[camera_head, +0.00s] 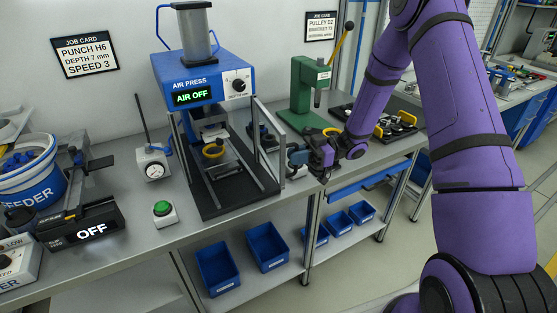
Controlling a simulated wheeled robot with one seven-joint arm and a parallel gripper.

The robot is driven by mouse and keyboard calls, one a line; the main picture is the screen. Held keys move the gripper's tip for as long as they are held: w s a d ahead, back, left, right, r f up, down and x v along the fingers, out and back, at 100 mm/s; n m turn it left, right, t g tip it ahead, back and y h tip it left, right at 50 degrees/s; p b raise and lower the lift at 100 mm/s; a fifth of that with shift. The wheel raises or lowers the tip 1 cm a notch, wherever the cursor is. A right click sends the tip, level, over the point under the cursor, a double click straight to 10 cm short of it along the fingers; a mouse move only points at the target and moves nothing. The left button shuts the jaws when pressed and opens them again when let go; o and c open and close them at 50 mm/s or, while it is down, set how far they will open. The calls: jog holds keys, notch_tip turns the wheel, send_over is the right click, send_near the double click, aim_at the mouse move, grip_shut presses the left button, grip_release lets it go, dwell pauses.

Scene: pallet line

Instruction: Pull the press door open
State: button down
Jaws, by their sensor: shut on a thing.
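The air press (187,74) stands on the bench, blue on top with a green "AIR OFF" display. Its door (284,135) is a grey-framed clear panel at the press's right side. It stands swung out from the front at an angle, and the front opening looks uncovered. My gripper (297,164) is at the door's outer edge, shut on what appears to be the door handle. The fingers and wrist hide most of the handle.
A green button box (163,213) and a dial gauge stand (153,163) are left of the press. Blue bins (216,268) sit on the shelf below. Floor in front is clear.

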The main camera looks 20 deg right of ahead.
jog(key=shift+w+d, duration=0.35)
jog(key=shift+d, duration=0.55)
jog(key=shift+w+d, duration=0.3)
jog(key=shift+d, duration=0.6)
jog(key=c, duration=1.2)
grip_release()
jog(key=d, duration=1)
jog(key=shift+w+d, duration=0.2)
jog(key=shift+d, duration=0.2)
